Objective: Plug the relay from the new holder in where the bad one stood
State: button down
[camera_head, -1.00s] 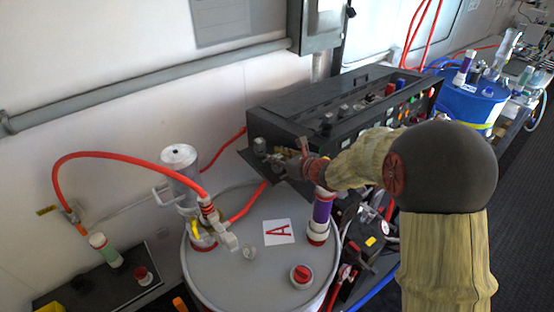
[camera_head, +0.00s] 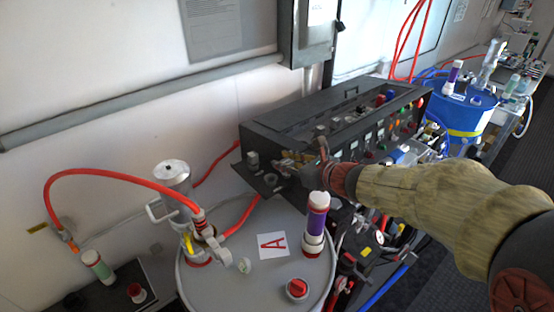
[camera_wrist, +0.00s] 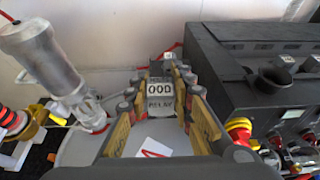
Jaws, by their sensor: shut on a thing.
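My gripper (camera_wrist: 160,100) is shut on a grey relay (camera_wrist: 162,105). In the head view my gripper (camera_head: 298,166) is at the left end of the black control box, by a small dark shelf (camera_head: 262,184). The held relay cannot be made out clearly there. The shelf carries a small grey block (camera_head: 253,158) and a round dark fitting (camera_head: 270,180). I cannot tell which fitting is the relay's socket.
The control box (camera_head: 310,126) stands against the wall. A grey drum lid (camera_head: 215,285) marked A carries a metal cylinder (camera_head: 173,178), a purple-banded tube (camera_head: 316,222) and a red knob (camera_head: 297,288). A red hose (camera_head: 110,178) arches at left. A blue drum (camera_head: 465,112) stands at right.

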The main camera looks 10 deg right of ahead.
jog(key=s+r, duration=0.1)
jog(key=s+d+r, duration=0.1)
jog(key=shift+s, duration=0.3)
notch_tip(320, 180, up, 4)
jog(key=p, duration=0.4)
send_over(284, 161)
jog(key=s+d, duration=0.1)
jog(key=s, duration=0.1)
jog(key=shift+s+d+r, duration=0.1)
jog(key=shift+d+r, duration=0.05)
jog(key=shift+d, duration=0.05)
